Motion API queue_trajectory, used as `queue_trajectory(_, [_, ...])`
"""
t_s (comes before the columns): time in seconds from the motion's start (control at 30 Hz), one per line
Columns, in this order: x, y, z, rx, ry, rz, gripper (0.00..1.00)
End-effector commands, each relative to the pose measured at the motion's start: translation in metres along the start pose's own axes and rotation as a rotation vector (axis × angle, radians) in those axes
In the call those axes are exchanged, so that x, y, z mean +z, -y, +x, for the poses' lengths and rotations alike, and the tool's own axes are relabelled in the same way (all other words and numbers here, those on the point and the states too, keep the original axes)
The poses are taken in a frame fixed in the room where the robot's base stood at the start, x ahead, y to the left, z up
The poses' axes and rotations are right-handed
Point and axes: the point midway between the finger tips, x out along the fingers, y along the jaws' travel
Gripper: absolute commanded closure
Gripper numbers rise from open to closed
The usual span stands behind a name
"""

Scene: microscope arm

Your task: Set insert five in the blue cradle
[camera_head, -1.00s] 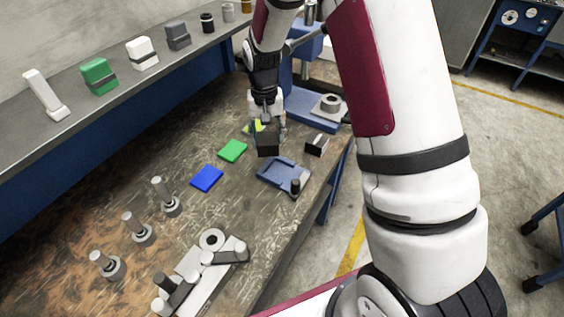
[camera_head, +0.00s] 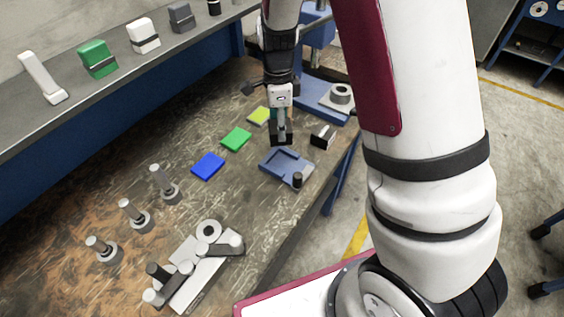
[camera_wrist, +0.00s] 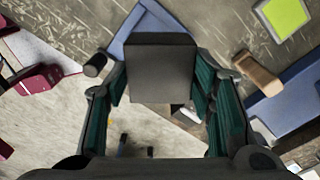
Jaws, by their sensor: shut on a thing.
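My gripper (camera_head: 281,122) is shut on a dark grey block (camera_head: 281,135) and points down. In the wrist view the block (camera_wrist: 160,68) fills the space between the green-lined fingers. No number shows on it, so I cannot tell if it is insert five. The blue cradle (camera_head: 268,168) is a shallow tray on the bench, with a dark knob (camera_head: 297,180) at its near right corner. The block appears just beyond the cradle's far edge in the head view, apparently above the bench. In the wrist view the block hides part of the cradle (camera_wrist: 120,42).
A black-and-white block (camera_head: 322,136) stands right of the held block. Blue (camera_head: 208,166), green (camera_head: 236,139) and yellow (camera_head: 258,115) pads lie to the left. A blue-based fixture (camera_head: 322,98) stands behind. Several upright posts and a grey linkage (camera_head: 205,265) occupy the near bench.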

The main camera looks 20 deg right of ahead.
Motion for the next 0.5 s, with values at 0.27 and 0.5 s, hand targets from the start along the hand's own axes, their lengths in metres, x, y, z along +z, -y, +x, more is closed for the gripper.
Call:
queue_trajectory(0.27, [-0.002, -0.009, -0.008, -0.008, 0.012, 0.436, 1.0])
queue_trajectory(0.5, [-0.003, -0.014, -0.011, -0.007, 0.019, 0.655, 1.0])
